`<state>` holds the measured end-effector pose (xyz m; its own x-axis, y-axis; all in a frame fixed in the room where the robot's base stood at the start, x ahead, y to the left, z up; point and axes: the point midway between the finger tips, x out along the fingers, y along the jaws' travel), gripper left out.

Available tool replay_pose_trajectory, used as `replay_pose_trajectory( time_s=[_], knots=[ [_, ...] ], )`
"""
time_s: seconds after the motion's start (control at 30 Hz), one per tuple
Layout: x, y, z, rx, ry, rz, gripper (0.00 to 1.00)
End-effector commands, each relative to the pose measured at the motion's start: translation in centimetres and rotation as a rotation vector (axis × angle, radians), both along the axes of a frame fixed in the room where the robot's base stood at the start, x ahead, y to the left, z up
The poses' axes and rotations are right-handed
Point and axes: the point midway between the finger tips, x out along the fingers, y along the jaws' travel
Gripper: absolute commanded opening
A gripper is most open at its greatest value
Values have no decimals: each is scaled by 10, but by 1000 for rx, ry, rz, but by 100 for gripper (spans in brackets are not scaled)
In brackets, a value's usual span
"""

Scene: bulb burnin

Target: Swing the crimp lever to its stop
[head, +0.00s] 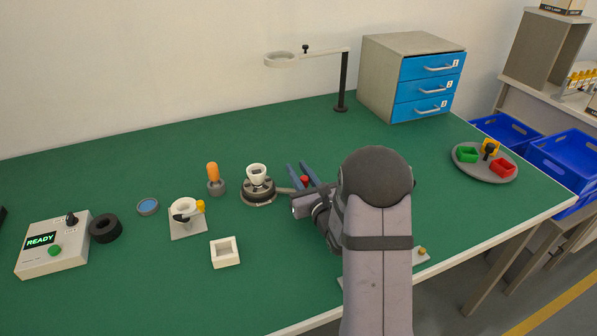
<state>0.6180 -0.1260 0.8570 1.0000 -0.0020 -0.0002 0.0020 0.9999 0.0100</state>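The crimp fixture (258,197) is a dark round base on the green bench, with a white cup-shaped socket (257,173) upright on it. Its lever (285,190) reaches out to the right from the base and ends at a red knob (305,180). My arm hides the bench to the right of the knob, and no lever stop can be made out.
Left of the fixture stand an orange-handled tool (213,175), a white holder (187,222), a square white tray (225,252) and a READY control box (55,246). A lamp stand (343,80) and blue drawers (425,88) are behind. A round tray (470,165) is right.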

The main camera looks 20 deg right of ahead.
Motion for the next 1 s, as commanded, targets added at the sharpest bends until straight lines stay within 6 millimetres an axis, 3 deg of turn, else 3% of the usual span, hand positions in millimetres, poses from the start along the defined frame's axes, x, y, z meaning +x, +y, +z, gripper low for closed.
replay_pose_trajectory(
  time_s=[0.47,0.67,1.0],
  knots=[
    [0,0,5,-3,-2,1,37],
    [0,0,25,-4,-4,1,37],
    [0,0,76,-3,-4,1,37]
  ],
)
